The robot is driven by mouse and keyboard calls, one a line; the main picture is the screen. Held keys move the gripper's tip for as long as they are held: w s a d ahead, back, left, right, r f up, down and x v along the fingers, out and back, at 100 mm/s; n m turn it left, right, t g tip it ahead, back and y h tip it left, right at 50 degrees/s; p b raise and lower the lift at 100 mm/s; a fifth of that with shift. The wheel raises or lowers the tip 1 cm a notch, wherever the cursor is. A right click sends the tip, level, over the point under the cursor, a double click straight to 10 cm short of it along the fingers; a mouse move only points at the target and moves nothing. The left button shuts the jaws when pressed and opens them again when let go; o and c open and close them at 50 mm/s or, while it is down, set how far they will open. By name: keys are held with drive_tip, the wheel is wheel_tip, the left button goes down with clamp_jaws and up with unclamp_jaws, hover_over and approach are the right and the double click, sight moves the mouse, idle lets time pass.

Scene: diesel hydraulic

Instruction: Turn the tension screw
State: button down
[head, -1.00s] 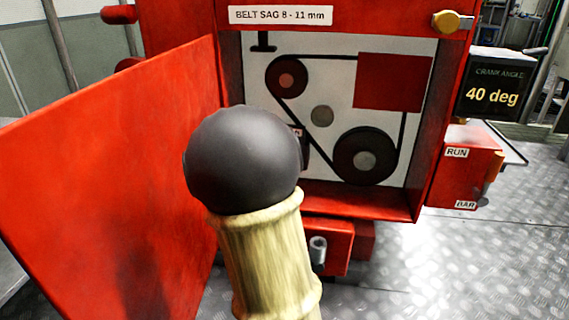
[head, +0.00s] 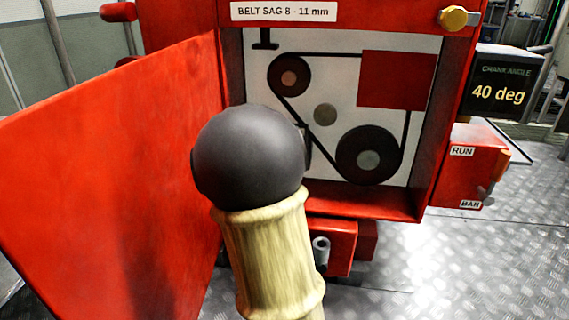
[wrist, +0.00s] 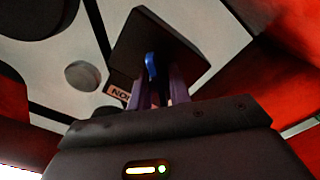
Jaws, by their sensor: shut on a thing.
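In the wrist view, my gripper (wrist: 160,95) has its purple-grey fingers shut on a small blue part (wrist: 151,65), which I take to be the tension screw. It stands against a dark square block (wrist: 165,40), beside a partly hidden upside-down label (wrist: 121,93). Most of the screw is hidden between the fingers. In the head view, my own arm covers the gripper and the screw. The belt (head: 325,53) runs around dark pulleys on the white panel (head: 345,115) inside the red housing.
An open red door (head: 110,170) stands to the left of the housing. A red box with RUN and BAR labels (head: 462,170) and a display reading 40 deg (head: 498,92) are at right. A yellow knob (head: 453,18) is at upper right. A BELT SAG plate (head: 283,12) is above.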

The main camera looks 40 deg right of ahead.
drive_tip(key=shift+f+m, duration=0.1)
drive_tip(key=shift+m, duration=0.2)
drive_tip(key=m+b, duration=0.1)
drive_tip(key=m, duration=0.3)
drive_tip(key=shift+m, duration=0.4)
drive_tip(key=m+b, duration=0.2)
drive_tip(key=m, duration=0.2)
drive_tip(key=shift+s+f+m, duration=0.1)
drive_tip(key=shift+m, duration=0.2)
drive_tip(key=m+b, duration=0.3)
drive_tip(key=m, duration=0.2)
drive_tip(key=shift+f, duration=0.1)
drive_tip(key=m+b, duration=0.3)
drive_tip(key=m, duration=0.2)
drive_tip(key=shift+d+m, duration=0.1)
drive_tip(key=shift+m, duration=0.3)
drive_tip(key=m, duration=1)
drive_tip(key=shift+m, duration=0.4)
drive_tip(key=m, duration=0.5)
drive_tip(key=shift+m, duration=0.3)
drive_tip(key=m, duration=0.4)
drive_tip(key=shift+m, duration=0.3)
